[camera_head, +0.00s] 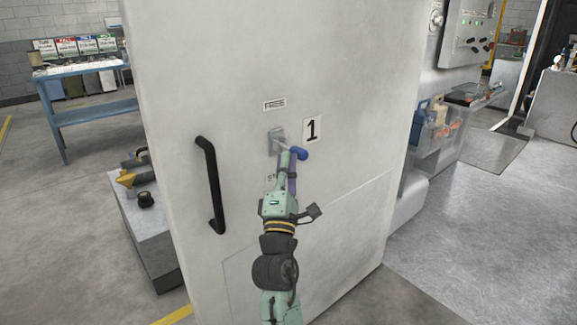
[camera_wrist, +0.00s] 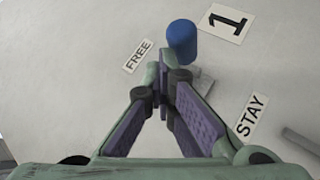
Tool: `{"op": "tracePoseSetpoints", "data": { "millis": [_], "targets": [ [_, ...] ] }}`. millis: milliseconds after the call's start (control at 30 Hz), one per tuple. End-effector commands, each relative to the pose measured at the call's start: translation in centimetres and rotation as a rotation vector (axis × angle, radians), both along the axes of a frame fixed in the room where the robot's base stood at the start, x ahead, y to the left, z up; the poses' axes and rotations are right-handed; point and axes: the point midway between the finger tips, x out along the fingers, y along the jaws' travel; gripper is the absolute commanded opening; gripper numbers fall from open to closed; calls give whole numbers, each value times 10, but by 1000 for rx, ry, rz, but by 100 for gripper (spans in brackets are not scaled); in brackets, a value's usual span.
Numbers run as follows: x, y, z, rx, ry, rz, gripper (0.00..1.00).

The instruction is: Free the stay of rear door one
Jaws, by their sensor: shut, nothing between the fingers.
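The large pale door (camera_head: 330,60) fills the middle of the head view and carries a number 1 plate (camera_head: 312,129). A small grey metal bracket (camera_head: 276,137) with a blue knob (camera_head: 299,153) is on its face, below the FREE label (camera_head: 274,105). My gripper (camera_head: 288,155) is at this knob, shut and empty. In the wrist view the blue knob (camera_wrist: 182,42) stands just beyond the fingertips (camera_wrist: 165,62); I cannot tell if they touch. The FREE label (camera_wrist: 138,57) lies left of the knob, the STAY label (camera_wrist: 250,117) lower right. My fingers hide most of the lever.
A black vertical handle (camera_head: 212,185) stands out from the door at left. A blue table (camera_head: 85,92) and a grey block with fittings (camera_head: 150,215) lie beyond its left edge. A bin of bottles (camera_head: 437,128) stands at right. The floor at lower right is clear.

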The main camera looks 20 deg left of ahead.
Motion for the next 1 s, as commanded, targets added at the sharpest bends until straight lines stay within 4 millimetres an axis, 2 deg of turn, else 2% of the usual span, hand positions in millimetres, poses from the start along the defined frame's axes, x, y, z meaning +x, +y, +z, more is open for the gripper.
{"op": "tracePoseSetpoints", "data": {
  "millis": [400,1000],
  "targets": [
    [0,0,9,0,1,-2,0],
    [0,1,12,0,1,-2,0]
  ]
}}
